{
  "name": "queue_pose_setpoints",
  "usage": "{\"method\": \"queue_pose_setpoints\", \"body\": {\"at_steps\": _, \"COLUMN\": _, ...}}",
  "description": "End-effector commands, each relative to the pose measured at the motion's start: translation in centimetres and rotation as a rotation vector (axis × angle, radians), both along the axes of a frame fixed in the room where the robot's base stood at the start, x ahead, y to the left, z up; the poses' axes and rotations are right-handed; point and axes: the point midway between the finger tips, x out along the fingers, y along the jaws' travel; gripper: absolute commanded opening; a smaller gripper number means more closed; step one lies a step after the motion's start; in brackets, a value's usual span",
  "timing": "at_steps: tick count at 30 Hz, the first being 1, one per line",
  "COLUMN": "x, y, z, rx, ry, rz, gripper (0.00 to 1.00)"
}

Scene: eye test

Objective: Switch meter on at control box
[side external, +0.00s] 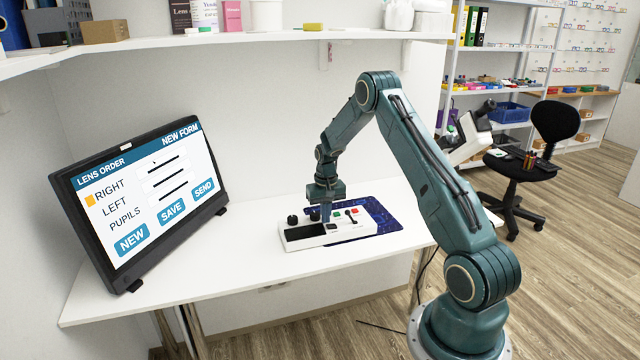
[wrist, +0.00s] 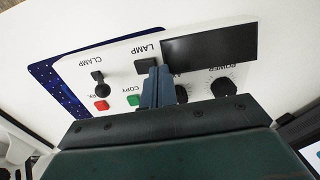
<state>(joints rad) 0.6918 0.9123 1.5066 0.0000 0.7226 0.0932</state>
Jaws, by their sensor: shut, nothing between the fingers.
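The control box (side external: 358,228) is white and lies flat on the desk. In the wrist view the control box (wrist: 122,52) has upside-down labels. It has a black switch (wrist: 146,65) by LAMP, a black lever (wrist: 98,84) by CLAMP, a green button (wrist: 133,100) by COPY, a red button (wrist: 101,105) and two black knobs, one (wrist: 223,87) by POWER. A dark, blank display panel (wrist: 209,43) is on it. I read no METER label. My gripper (side external: 326,218) points down over the box, shut and empty. Its fingertips (wrist: 157,70) appear between the LAMP switch and the display; contact is unclear.
A blue patterned mat (side external: 385,215) lies partly under the box. A monitor (side external: 140,200) showing a lens order form stands at left on the white desk (side external: 230,265). A loaded wall shelf (side external: 270,38) runs above. The desk between monitor and box is clear.

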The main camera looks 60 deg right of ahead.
Motion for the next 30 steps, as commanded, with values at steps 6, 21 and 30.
{"method": "queue_pose_setpoints", "body": {"at_steps": 6, "x": 0.0, "y": 0.0, "z": -0.2, "rx": 0.000, "ry": 0.000, "rz": 0.000, "gripper": 0.00}}
{"method": "queue_pose_setpoints", "body": {"at_steps": 21, "x": 0.0, "y": 0.0, "z": -0.8, "rx": 0.000, "ry": 0.000, "rz": 0.000, "gripper": 0.00}}
{"method": "queue_pose_setpoints", "body": {"at_steps": 30, "x": 0.0, "y": 0.0, "z": -1.1, "rx": 0.000, "ry": 0.000, "rz": 0.000, "gripper": 0.00}}
